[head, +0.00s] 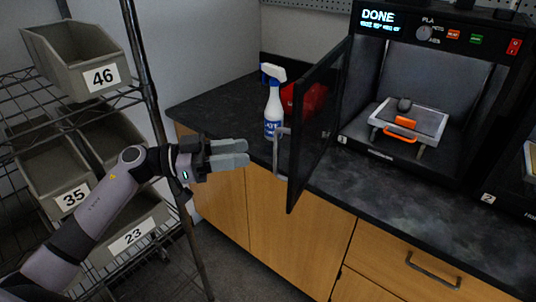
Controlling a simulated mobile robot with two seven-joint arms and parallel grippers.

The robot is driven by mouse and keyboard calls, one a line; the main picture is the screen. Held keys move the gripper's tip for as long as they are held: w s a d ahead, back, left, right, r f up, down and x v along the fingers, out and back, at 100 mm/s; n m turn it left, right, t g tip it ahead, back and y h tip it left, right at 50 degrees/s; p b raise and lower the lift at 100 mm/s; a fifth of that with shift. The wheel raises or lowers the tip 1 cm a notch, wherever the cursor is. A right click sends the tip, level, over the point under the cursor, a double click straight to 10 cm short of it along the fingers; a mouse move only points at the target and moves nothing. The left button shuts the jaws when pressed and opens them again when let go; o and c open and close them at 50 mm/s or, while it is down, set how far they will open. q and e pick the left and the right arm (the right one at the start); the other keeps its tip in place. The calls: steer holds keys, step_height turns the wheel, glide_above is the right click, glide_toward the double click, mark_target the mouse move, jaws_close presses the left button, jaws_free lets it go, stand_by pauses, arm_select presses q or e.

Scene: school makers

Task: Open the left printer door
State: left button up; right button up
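The left printer (357,152), marked 1, stands on the dark counter with its display reading DONE. Its black-framed door (322,125) is swung out toward me and to the left, leaving the chamber's front clear. The door's grey handle (277,153) is on the door's outer side. My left gripper (246,153) is left of the handle, with a small gap between them in the picture. Its two grey fingers look slightly apart, with nothing between them. My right gripper is not in view.
A spray bottle (273,104) and a red object (312,98), partly hidden by the door, stand on the counter (215,107). Inside the printer is a build plate (428,119) with an orange handle. A wire rack with numbered grey bins (62,50) is at the left.

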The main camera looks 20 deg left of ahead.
arm_select(q)
steer(key=x, duration=0.7)
steer(key=shift+g+p, duration=0.3)
steer(key=shift+p, duration=0.1)
steer(key=shift+f, duration=0.1)
steer(key=shift+c, duration=0.3)
jaws_close()
stand_by(0.8)
